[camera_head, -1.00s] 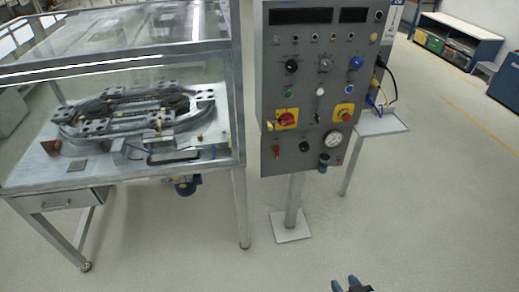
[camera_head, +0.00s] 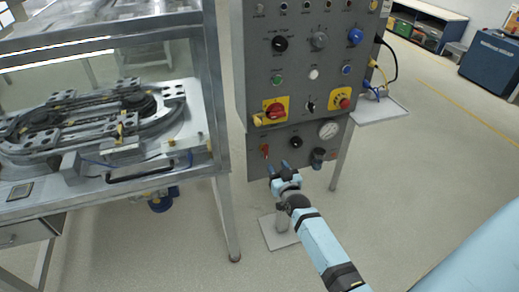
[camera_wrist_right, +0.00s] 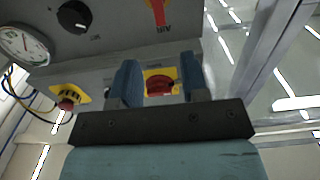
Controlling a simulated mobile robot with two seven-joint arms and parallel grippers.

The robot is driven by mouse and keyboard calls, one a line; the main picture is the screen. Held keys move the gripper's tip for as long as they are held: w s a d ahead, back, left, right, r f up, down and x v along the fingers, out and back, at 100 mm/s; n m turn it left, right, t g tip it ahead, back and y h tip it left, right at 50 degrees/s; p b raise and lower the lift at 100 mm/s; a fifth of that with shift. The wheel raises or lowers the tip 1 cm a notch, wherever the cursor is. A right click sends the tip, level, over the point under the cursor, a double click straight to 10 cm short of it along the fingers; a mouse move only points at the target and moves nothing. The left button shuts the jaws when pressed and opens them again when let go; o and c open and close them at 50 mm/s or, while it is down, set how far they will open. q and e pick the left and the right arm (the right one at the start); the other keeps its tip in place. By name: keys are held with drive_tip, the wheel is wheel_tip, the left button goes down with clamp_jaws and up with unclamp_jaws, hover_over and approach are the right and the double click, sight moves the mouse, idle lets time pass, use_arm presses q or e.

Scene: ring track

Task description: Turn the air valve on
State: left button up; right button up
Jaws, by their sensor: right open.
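The air valve is a small red lever (camera_head: 265,150) at the lower left of the grey control panel (camera_head: 257,92). The lever stands roughly upright. In the right wrist view, which is upside down, the red lever (camera_wrist_right: 158,12) is cut off by the top edge, beside the label AIR. My right gripper (camera_head: 278,168) is in front of the panel's lower edge, just below and right of the lever. Its two blue fingers are apart in the right wrist view (camera_wrist_right: 160,82), with nothing held between them. My left gripper is not in view.
A black knob (camera_head: 296,142), a gauge (camera_head: 328,129) and a dark regulator (camera_head: 317,158) sit right of the lever. A red rotary switch (camera_head: 275,110) on yellow is above it. A glass-walled metal table (camera_head: 222,170) stands close on the left.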

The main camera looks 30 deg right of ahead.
sight(267, 148)
drive_tip(key=b+x, duration=0.2)
drive_tip(key=x, duration=0.1)
drive_tip(key=b+x, duration=0.2)
drive_tip(key=x, duration=0.1)
drive_tip(key=b+x, duration=0.1)
drive_tip(key=x, duration=0.3)
drive_tip(key=shift+w+a+f+b, duration=0.1)
drive_tip(key=shift+f+b, duration=0.2)
drive_tip(key=shift+b, duration=0.1)
drive_tip(key=shift+w, duration=0.35)
drive_tip(key=shift+w+r, duration=0.15)
drive_tip(key=shift+w, duration=0.2)
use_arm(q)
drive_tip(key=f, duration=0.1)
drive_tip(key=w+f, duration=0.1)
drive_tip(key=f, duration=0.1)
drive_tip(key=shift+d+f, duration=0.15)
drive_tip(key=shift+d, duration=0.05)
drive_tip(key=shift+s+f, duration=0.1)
use_arm(e)
drive_tip(key=shift+r, duration=0.1)
drive_tip(key=shift+c, duration=0.4)
clamp_jaws()
